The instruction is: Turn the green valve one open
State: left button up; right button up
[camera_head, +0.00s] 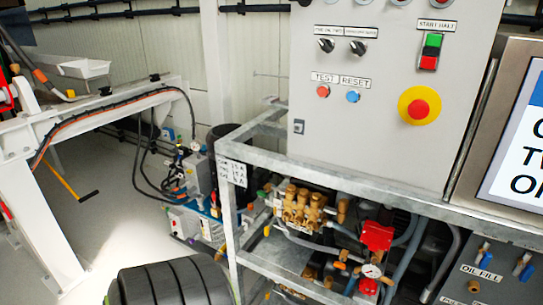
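A small green part (262,193) shows at the left end of the brass pump (301,207), just behind the front frame post. It is too small to tell whether it is the green valve one or how it is turned. No other green valve is clear in the head view. Neither of my grippers is in view, and nothing is seen touching the pump or its fittings.
A grey metal frame (228,225) surrounds the pump. Above it is a control cabinet (390,150) with a yellow-ringed red button (418,108). A red box-like part (377,235) and hoses sit right of the pump. Pale floor (115,220) is open at left.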

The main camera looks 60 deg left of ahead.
aim_at(263, 195)
jog(key=j+u, duration=0.1)
jog(key=u, duration=1.45)
jog(key=i+u, duration=0.35)
jog(key=u, duration=0.15)
